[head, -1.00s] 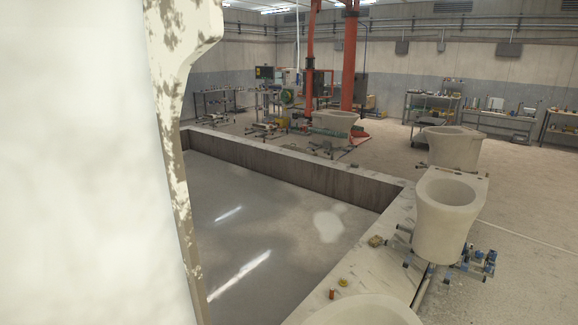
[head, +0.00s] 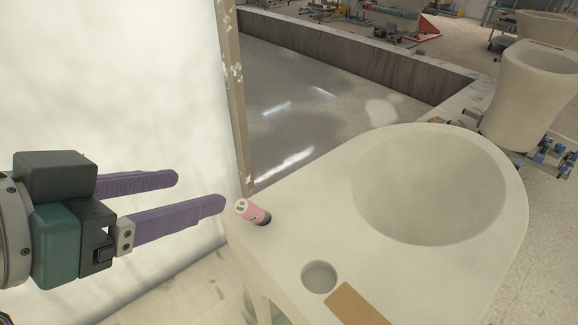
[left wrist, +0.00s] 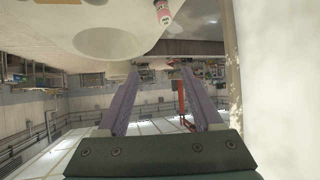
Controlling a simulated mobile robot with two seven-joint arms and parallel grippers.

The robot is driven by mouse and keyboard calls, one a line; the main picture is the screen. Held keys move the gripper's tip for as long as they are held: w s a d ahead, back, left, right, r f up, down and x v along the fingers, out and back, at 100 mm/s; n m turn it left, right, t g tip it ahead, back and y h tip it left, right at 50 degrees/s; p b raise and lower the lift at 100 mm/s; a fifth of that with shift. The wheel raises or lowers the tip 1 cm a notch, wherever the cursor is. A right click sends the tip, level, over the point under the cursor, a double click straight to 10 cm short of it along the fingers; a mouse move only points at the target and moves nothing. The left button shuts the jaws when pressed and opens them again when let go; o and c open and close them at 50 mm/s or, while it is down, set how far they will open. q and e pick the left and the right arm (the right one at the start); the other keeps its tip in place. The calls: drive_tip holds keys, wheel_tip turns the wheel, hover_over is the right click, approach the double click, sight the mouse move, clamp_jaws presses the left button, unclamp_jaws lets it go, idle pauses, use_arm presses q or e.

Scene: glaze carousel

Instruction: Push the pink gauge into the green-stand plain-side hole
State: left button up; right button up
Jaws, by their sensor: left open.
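The pink gauge (head: 253,211), with a whitish end and a dark part at its base, leans at the left corner of a cream ceramic piece (head: 290,245). I cannot tell how deep it sits in a hole there. It also shows at the top of the left wrist view (left wrist: 162,12). An empty round hole (head: 319,276) lies nearer, beside a brown strip (head: 357,305). My left gripper (head: 201,192), with purple fingers, is open and empty, just left of the gauge and apart from it. My right gripper is not in view. No green stand is recognizable.
The ceramic piece has a wide bowl (head: 430,190) right of the gauge. A bright pale panel (head: 120,90) with a worn edge stands behind my left gripper. A low-walled basin (head: 330,105) lies beyond, and another ceramic piece (head: 530,100) stands at the right.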

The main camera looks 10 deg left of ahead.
sight(265, 211)
use_arm(q)
drive_tip(key=w+f+m+t+h+b, duration=0.1)
drive_tip(key=w+f+t+h+b, duration=0.1)
drive_tip(key=f+b, duration=0.75)
drive_tip(key=w+f+t+h+b, duration=0.25)
drive_tip(key=f+b, duration=0.35)
drive_tip(key=b, duration=0.6)
drive_tip(key=shift+t+y, duration=0.25)
drive_tip(key=shift+t, duration=0.1)
drive_tip(key=x, duration=0.3)
drive_tip(key=b+x, duration=0.1)
drive_tip(key=x, duration=0.1)
drive_tip(key=shift+w+a, duration=0.1)
drive_tip(key=shift+a, duration=0.2)
drive_tip(key=shift+r+x, duration=0.2)
drive_tip(key=shift+x, duration=1.1)
drive_tip(key=shift+r+x, duration=0.15)
drive_tip(key=shift+x, duration=1.2)
drive_tip(key=shift+c, duration=0.2)
clamp_jaws()
